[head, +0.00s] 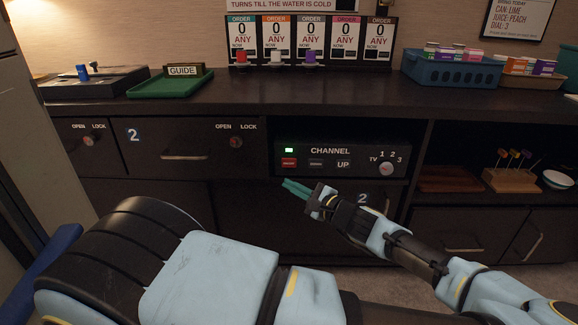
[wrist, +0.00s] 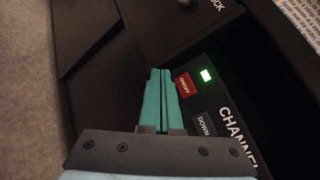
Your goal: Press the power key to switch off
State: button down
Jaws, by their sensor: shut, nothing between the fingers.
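The channel box (head: 341,158) is a black unit set in the cabinet's middle bay. Its red ON/OFF key (head: 289,162) is at the lower left of its face, under a lit green lamp (head: 289,150). In the wrist view the red key (wrist: 185,85) is just right of my fingertips, with the green lamp (wrist: 206,75) lit beyond it. My gripper (head: 286,183) has teal fingers, shut together and empty, below and close to the key. The fingers also show in the wrist view (wrist: 160,72). I cannot tell whether they touch the box.
A dark DOWN key (head: 316,163) sits beside the red key, and a channel dial (head: 386,169) is at the box's right. Drawers with lock knobs (head: 236,142) are to the left. An open shelf with a wooden block (head: 512,181) is to the right.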

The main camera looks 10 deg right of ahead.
aim_at(283, 165)
jog(key=shift+w+d+b, duration=0.15)
jog(key=shift+w+d, duration=0.05)
jog(key=shift+w, duration=0.9)
jog(key=shift+w+d+b, duration=0.1)
jog(key=shift+w+d, duration=0.1)
jog(key=shift+w, duration=0.9)
jog(key=shift+w+d+b, duration=0.15)
jog(key=shift+w+d, duration=0.05)
jog(key=shift+w, duration=0.9)
jog(key=shift+w, duration=0.15)
jog(key=shift+w, duration=0.25)
jog(key=shift+w+d+p, duration=0.1)
jog(key=shift+w+p, duration=0.2)
jog(key=shift+w, duration=0.05)
jog(key=shift+s, duration=0.1)
jog(key=shift+s+p, duration=0.4)
jog(key=shift+s, duration=0.25)
